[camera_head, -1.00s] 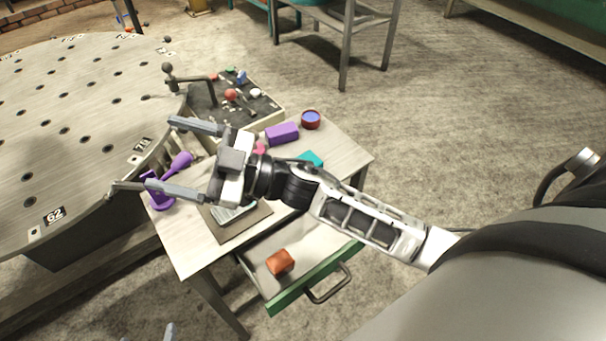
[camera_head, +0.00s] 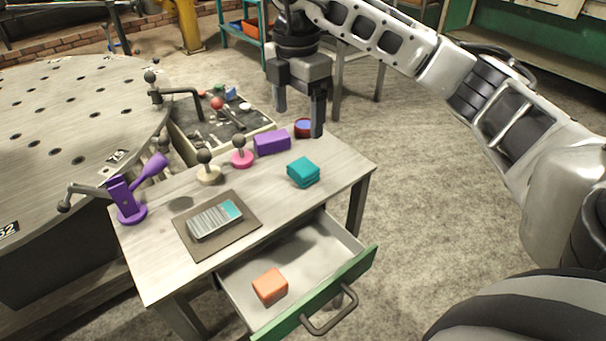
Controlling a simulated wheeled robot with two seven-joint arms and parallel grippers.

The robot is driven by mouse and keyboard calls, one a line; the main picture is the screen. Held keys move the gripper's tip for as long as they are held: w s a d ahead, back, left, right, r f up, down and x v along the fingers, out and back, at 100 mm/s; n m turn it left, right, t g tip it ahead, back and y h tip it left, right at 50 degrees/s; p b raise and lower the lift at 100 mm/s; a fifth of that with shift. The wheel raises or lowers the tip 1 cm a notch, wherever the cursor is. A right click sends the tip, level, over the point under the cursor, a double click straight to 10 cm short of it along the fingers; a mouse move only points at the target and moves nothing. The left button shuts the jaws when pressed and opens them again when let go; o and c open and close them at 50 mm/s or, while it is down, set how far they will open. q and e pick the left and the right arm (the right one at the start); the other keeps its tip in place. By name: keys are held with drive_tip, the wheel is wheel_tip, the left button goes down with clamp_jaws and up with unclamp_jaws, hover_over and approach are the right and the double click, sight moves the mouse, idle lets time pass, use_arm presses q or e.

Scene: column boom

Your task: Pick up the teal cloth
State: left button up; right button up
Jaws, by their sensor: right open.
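The teal cloth (camera_head: 303,171) lies folded into a small block on the right part of the small table's top (camera_head: 165,262). My right gripper (camera_head: 299,122) points down with its two fingers apart and nothing between them. It is above the table's back right part, and in the picture it is above the cloth, not touching it. One finger partly covers a red and blue round container (camera_head: 303,128). My left gripper is not in view.
A purple block (camera_head: 272,142), pink (camera_head: 242,158) and cream (camera_head: 208,175) knobbed pieces, a grey device on a brown mat (camera_head: 249,221) and a purple holder (camera_head: 130,213) share the tabletop. The green-fronted drawer (camera_head: 325,292) stands open with an orange block (camera_head: 270,286) inside.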

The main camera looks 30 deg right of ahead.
hover_over(301, 166)
drive_tip(key=f, duration=0.4)
drive_tip(key=a+f, duration=0.1)
drive_tip(key=f, duration=0.1)
drive_tip(key=shift+s+f, duration=0.2)
drive_tip(key=shift+f, duration=0.2)
drive_tip(key=shift+w+d+f+b, duration=0.1)
drive_tip(key=shift+d+f+b, duration=0.05)
drive_tip(key=shift+f, duration=0.75)
drive_tip(key=shift+d+f+b, duration=0.2)
drive_tip(key=shift+f, duration=0.7)
drive_tip(key=shift+w+d+f+b, duration=0.1)
drive_tip(key=shift+d+f+b, duration=0.05)
drive_tip(key=shift+f, duration=0.75)
drive_tip(key=c, duration=1.1)
